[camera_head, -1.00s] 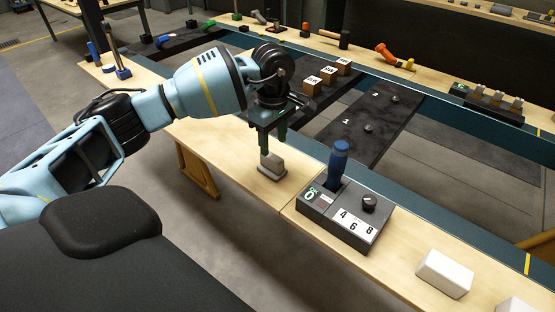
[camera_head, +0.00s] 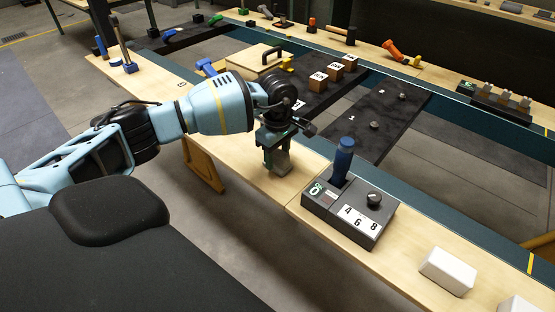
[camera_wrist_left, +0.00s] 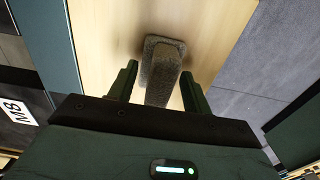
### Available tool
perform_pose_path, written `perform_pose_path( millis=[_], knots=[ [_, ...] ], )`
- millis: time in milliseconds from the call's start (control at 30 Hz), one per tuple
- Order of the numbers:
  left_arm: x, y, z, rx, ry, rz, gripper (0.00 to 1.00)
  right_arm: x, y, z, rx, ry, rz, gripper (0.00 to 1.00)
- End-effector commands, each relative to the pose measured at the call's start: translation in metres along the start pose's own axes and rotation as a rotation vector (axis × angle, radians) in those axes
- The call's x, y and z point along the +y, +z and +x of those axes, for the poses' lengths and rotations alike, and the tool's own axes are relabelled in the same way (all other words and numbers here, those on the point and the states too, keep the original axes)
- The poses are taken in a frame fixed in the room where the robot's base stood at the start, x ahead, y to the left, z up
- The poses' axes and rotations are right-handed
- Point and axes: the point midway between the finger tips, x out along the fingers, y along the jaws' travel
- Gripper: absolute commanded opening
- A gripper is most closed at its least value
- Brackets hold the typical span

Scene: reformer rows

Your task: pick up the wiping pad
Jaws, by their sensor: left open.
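The wiping pad (camera_head: 282,164) is a small grey block on the light wooden bench (camera_head: 240,157), left of the control box. My left gripper (camera_head: 278,157) is down at the pad, pointing at the bench, with its fingers open. In the left wrist view, the grey, rough-looking pad (camera_wrist_left: 160,68) lies between the two open fingers (camera_wrist_left: 159,76), with a small gap on each side. The gripper hides part of the pad in both views. My right gripper is not in view.
A dark control box (camera_head: 347,217) with an upright blue-handled lever (camera_head: 341,161) stands close to the right. A white block (camera_head: 447,271) lies further right. Wooden cubes (camera_head: 335,70) sit on a dark panel behind. The bench's front edge is close by.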

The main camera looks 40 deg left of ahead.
Motion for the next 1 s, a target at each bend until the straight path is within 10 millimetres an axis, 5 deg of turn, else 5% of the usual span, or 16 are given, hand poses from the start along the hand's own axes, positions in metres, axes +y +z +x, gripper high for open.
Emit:
perform_pose_path(
  millis=[233,600,1000],
  knots=[
    [0.0001,0.0001,0.0009,0.000,0.001,0.000,0.46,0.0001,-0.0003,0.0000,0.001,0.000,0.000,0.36],
    [-0.0002,0.0002,0.0012,0.000,0.000,0.000,0.01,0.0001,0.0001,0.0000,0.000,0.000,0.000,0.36],
    [-0.0002,0.0003,-0.0017,0.000,-0.001,0.000,0.01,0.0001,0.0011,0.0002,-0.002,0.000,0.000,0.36]
  ],
)
